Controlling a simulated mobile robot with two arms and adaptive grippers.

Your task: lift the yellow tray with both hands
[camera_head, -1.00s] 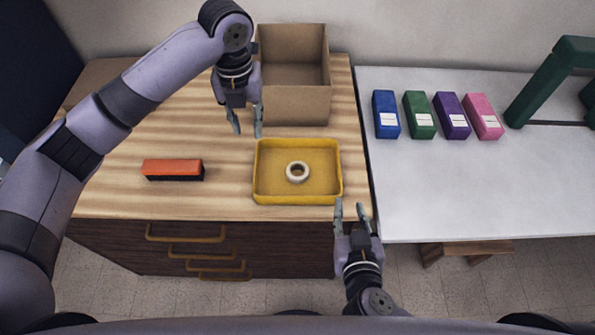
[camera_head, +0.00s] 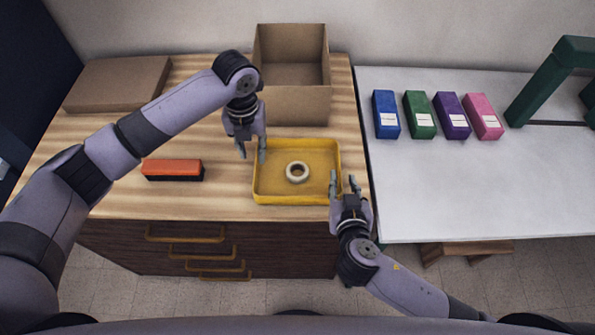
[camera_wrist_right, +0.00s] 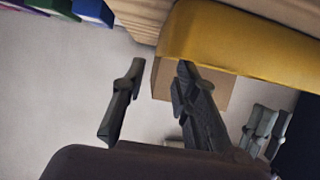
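The yellow tray (camera_head: 268,198) lies flat on the wooden dresser top, with a pale roll of tape (camera_head: 297,173) inside it. My left gripper (camera_head: 252,153) is open at the tray's upper left corner, fingers pointing down; I cannot tell whether it touches the rim. My right gripper (camera_head: 344,184) is open at the tray's right side, near the lower right corner. In the right wrist view, the tray wall (camera_wrist_right: 235,45) is large, just beyond the open fingers of my right gripper (camera_wrist_right: 160,75). My left gripper's fingers (camera_wrist_right: 262,130) show there too.
An orange and black brush-like block (camera_head: 173,169) lies left of the tray. An open cardboard box (camera_head: 292,105) stands behind it, and a flat brown board (camera_head: 118,83) is at back left. A white table (camera_head: 440,190) on the right holds several coloured boxes.

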